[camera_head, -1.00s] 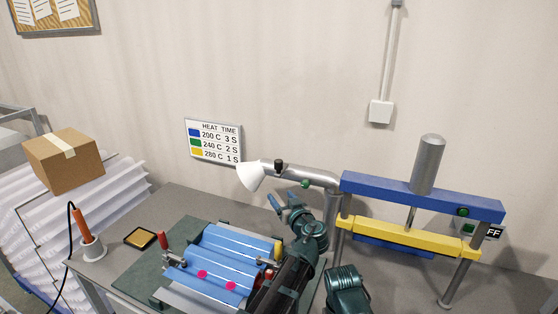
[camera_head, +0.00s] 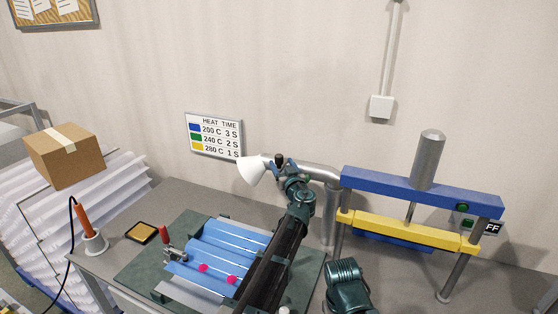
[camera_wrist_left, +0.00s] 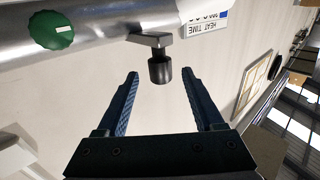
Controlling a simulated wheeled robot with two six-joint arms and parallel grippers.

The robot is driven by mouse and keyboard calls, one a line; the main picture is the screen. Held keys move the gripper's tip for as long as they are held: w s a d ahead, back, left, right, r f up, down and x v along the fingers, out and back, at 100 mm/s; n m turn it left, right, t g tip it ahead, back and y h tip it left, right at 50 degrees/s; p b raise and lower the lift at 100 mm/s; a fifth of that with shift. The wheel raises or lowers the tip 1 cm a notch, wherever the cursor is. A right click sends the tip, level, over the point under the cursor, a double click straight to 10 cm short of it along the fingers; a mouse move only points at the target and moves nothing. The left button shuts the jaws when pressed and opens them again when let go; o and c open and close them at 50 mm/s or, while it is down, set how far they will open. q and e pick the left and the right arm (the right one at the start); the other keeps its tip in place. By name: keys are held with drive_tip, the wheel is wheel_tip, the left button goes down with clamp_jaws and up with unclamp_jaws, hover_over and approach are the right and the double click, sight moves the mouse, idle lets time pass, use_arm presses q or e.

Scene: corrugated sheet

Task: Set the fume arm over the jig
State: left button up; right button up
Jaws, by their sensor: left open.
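The fume arm (camera_head: 318,173) is a grey pipe with a white cone hood (camera_head: 250,172) at its left end, behind the jig. A black knob (camera_head: 279,158) stands out near the hood; in the left wrist view the knob (camera_wrist_left: 160,70) hangs under the pipe (camera_wrist_left: 95,30). My left gripper (camera_head: 283,164) is open, its fingers on either side of the knob's line, the knob near the fingertips with gaps at both sides. The jig (camera_head: 142,278) is a dark green plate carrying a blue corrugated sheet (camera_head: 215,262) with pink dots; my left arm hides its right part.
A blue and yellow press (camera_head: 410,232) stands at the right. An orange-handled iron (camera_head: 84,221) in its holder and a small tray (camera_head: 141,232) sit left of the jig. A green knob shows on the pipe (camera_wrist_left: 50,30). A heat-time sign (camera_head: 213,136) hangs behind.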

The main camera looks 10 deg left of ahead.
sight(280, 161)
use_arm(q)
drive_tip(key=shift+x, duration=2)
clamp_jaws()
